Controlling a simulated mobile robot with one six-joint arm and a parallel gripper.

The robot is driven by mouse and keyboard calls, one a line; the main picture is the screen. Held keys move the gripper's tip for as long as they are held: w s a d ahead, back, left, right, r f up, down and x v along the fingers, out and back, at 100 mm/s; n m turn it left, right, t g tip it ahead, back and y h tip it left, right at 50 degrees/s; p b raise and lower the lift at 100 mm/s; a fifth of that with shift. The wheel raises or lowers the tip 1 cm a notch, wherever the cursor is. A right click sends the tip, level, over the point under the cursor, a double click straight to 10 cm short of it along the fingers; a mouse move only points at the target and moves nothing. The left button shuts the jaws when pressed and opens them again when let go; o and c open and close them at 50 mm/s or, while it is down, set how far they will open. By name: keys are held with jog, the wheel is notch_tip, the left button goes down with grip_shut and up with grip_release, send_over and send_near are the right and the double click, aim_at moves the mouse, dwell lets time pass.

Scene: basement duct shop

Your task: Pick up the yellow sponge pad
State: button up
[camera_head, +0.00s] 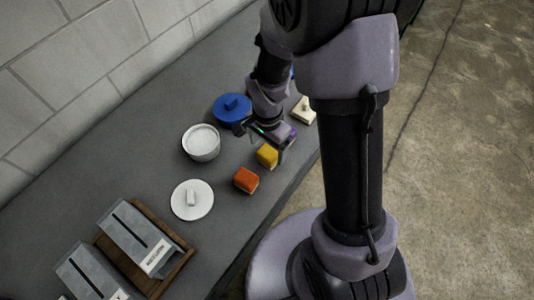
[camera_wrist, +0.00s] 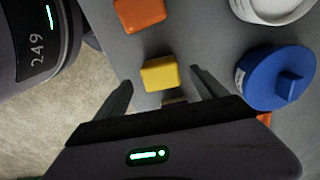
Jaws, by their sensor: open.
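The yellow sponge pad (camera_wrist: 160,74) lies on the grey bench near its front edge, and it also shows in the head view (camera_head: 267,155). My gripper (camera_wrist: 163,88) is open above the bench, and the pad appears between and just beyond its two fingertips in the wrist view. The fingers do not appear to touch it. In the head view my gripper (camera_head: 265,138) hangs close beside the pad. The lower edge of the pad shows a paler layer. How high the fingers are above the bench is hard to tell.
An orange pad (camera_head: 246,180) lies left of the yellow one. A cream block (camera_head: 303,110) lies to the right. Grey boxes (camera_head: 146,238) sit on a wooden tray (camera_head: 178,270).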

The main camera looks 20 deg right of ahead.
aim_at(268, 152)
notch_tip(268, 152, down, 6)
jog(key=shift+w+d+r+b, duration=0.1)
jog(key=shift+w+d+b, duration=0.05)
jog(key=shift+b, duration=0.8)
jog(key=shift+r, duration=0.1)
jog(key=shift+c, duration=0.2)
jog(key=c, duration=1.4)
